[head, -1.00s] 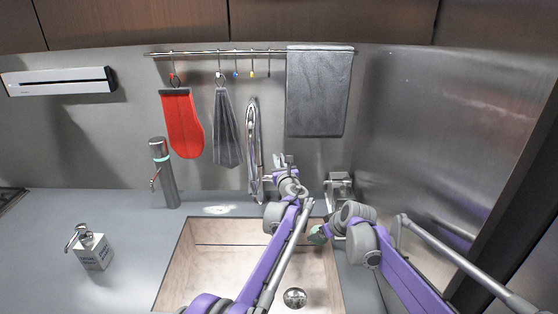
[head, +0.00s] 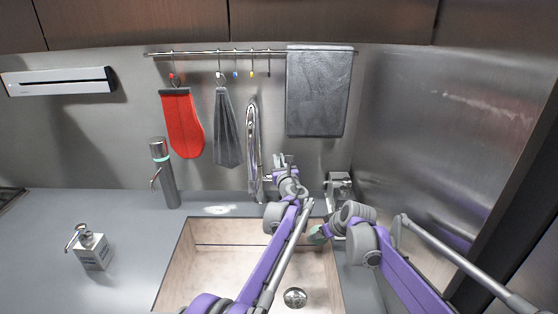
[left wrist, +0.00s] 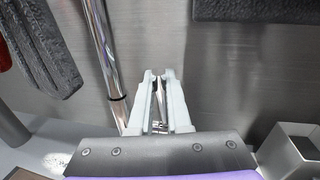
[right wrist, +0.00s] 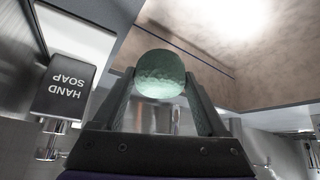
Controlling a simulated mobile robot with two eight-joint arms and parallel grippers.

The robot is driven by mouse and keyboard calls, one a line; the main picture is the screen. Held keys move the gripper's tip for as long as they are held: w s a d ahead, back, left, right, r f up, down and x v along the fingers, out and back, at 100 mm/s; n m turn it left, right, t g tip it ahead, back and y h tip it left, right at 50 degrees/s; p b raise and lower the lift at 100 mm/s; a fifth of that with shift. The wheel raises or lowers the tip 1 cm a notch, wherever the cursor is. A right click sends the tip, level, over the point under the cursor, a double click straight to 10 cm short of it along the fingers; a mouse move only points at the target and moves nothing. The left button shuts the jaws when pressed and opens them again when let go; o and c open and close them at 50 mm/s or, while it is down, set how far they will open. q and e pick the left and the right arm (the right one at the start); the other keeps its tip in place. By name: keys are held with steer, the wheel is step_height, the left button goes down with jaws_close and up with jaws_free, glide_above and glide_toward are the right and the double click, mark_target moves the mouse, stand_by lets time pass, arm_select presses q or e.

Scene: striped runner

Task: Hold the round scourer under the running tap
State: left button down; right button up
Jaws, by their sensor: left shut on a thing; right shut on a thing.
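The round scourer (right wrist: 160,75) is green and sits between the fingertips of my right gripper (right wrist: 160,85), which is shut on it. In the head view the scourer (head: 317,235) is partly hidden by the gripper, over the right side of the sink. The chrome tap (head: 253,140) rises behind the sink, to the left of the scourer; it also shows in the left wrist view (left wrist: 103,50). My left gripper (left wrist: 160,76) is shut on the tap's slim metal lever (left wrist: 158,98), beside the tap's pipe. No water stream can be made out.
The beige sink (head: 176,288) has a round drain (head: 295,298). A soap bottle (head: 93,250) and a metal dispenser (head: 165,172) stand on the left counter. A red mitt (head: 182,122) and grey towel (head: 318,90) hang from the rail. A metal holder (head: 340,186) stands behind right.

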steer(key=shift+r, duration=0.15)
arm_select(q)
steer(key=shift+s+t+p, duration=0.4)
steer(key=shift+s+t, duration=0.05)
steer(key=shift+t, duration=0.05)
arm_select(e)
steer(key=shift+w+r, duration=0.2)
steer(key=shift+r, duration=0.4)
steer(key=shift+w+r+p, duration=0.3)
steer(key=shift+r+p, duration=0.1)
steer(key=shift+r, duration=0.4)
arm_select(q)
steer(key=shift+s+f+t, duration=0.4)
steer(key=shift+s+t, duration=0.15)
steer(key=shift+t, duration=0.15)
steer(key=c, duration=0.9)
jaws_free()
steer(key=shift+o, duration=0.2)
